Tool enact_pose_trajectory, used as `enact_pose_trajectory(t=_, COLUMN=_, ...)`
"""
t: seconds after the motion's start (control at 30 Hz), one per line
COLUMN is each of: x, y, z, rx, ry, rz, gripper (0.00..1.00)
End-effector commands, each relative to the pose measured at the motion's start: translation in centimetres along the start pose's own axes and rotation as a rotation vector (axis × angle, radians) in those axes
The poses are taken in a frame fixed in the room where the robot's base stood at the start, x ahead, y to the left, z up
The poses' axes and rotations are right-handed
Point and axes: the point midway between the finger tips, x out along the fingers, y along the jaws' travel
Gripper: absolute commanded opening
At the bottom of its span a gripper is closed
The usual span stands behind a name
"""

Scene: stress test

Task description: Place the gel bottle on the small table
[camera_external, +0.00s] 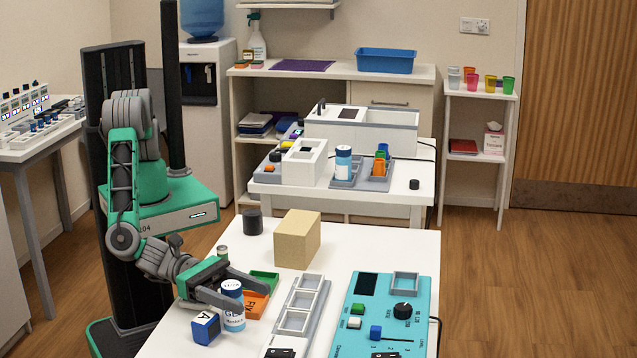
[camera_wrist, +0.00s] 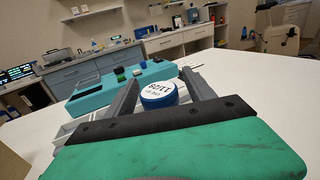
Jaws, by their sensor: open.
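The gel bottle (camera_external: 232,313), white and blue with a blue cap, stands upright on the near white table (camera_external: 375,247). My gripper (camera_external: 252,298) is open around the bottle, one finger on each side. In the wrist view, the bottle's white-topped blue cap (camera_wrist: 159,94) shows between the two fingers of my gripper (camera_wrist: 160,76); contact with the fingers cannot be told. The bottle's lower part is hidden there. A smaller white table (camera_external: 400,194) stands behind, with another blue-capped bottle (camera_external: 343,164) in a grey tray on it.
A blue cube marked A (camera_external: 206,328) lies close left of the bottle. Orange (camera_external: 256,304) and green (camera_external: 264,281) trays, a tan block (camera_external: 297,240), a grey rack (camera_external: 297,318) and a teal device (camera_external: 385,315) crowd the near table. The back table's right front corner is mostly clear.

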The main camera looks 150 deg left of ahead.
Motion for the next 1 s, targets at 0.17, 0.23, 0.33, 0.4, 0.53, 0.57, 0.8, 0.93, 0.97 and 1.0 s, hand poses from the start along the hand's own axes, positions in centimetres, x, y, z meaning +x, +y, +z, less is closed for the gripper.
enact_pose_trajectory(t=0.17, x=-0.04, y=0.00, z=0.01, rx=0.000, ry=0.000, rz=0.000, gripper=0.55)
enact_pose_trajectory(t=0.23, x=-0.04, y=0.00, z=0.01, rx=0.000, ry=0.000, rz=0.000, gripper=0.49)
enact_pose_trajectory(t=0.33, x=-0.05, y=0.01, z=0.02, rx=0.000, ry=0.000, rz=0.000, gripper=0.41)
enact_pose_trajectory(t=0.4, x=-0.05, y=0.01, z=0.02, rx=0.000, ry=0.000, rz=0.000, gripper=0.35)
enact_pose_trajectory(t=0.53, x=-0.06, y=0.01, z=0.02, rx=0.000, ry=0.000, rz=0.000, gripper=0.24)
enact_pose_trajectory(t=0.57, x=-0.06, y=0.01, z=0.03, rx=0.000, ry=0.000, rz=0.000, gripper=0.22)
enact_pose_trajectory(t=0.8, x=-0.06, y=0.01, z=0.02, rx=0.000, ry=0.000, rz=0.001, gripper=0.02)
enact_pose_trajectory(t=0.93, x=-0.06, y=0.02, z=0.02, rx=0.000, ry=0.000, rz=0.001, gripper=0.00)
enact_pose_trajectory(t=0.97, x=-0.05, y=0.01, z=0.08, rx=-0.001, ry=-0.001, rz=0.001, gripper=0.00)
enact_pose_trajectory(t=1.0, x=-0.05, y=0.01, z=0.08, rx=-0.001, ry=-0.001, rz=0.001, gripper=0.00)
